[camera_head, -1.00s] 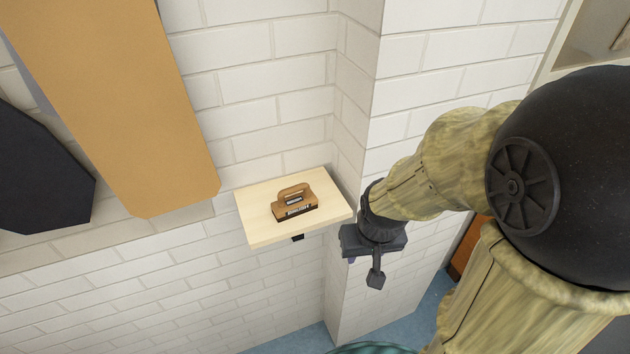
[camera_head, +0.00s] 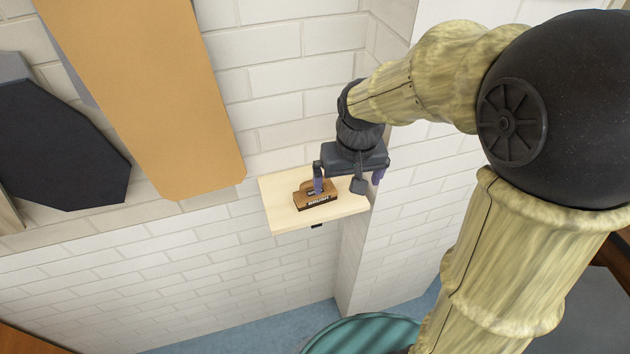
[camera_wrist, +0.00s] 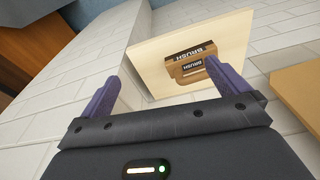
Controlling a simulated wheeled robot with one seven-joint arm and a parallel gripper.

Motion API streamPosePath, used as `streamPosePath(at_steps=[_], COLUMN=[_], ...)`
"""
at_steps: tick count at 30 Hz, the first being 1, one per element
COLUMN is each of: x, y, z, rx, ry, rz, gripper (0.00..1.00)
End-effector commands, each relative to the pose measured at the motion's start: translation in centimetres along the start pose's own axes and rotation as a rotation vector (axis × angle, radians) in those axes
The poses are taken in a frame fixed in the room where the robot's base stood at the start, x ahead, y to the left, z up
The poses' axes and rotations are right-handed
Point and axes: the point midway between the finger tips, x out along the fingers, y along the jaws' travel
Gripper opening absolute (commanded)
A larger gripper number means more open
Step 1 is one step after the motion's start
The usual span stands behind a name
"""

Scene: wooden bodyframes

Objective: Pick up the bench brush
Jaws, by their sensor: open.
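The bench brush (camera_head: 313,199) is a small brown block with a handle and a dark label reading "BRUSH". It sits on a pale wooden wall shelf (camera_head: 282,214). My gripper (camera_head: 347,181) is open and empty, above and to the right of the brush in the head view, with one finger partly in front of it. The right finger's tip overlaps the brush's near edge in that view.
A white brick wall (camera_head: 290,90) backs the shelf, and a brick corner juts out at its right side. A large orange-tan panel (camera_head: 150,90) hangs at the left, with a dark panel (camera_head: 60,145) beside it. A teal round object (camera_head: 365,335) stands low in front.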

Motion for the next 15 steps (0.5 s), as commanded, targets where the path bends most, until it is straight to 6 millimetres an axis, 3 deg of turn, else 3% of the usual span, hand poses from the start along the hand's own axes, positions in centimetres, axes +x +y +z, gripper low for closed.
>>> streamPosePath(at_steps=[1,6,15], x=[-3.1,-7.1,-7.7], y=[-1.5,-4.8,-5.5], z=[-1.9,-4.8,-5.3], rx=[-0.032,-0.094,-0.105], ry=[-0.006,-0.037,-0.045], rz=[-0.006,-0.016,-0.016], gripper=[1.0,1.0,1.0])
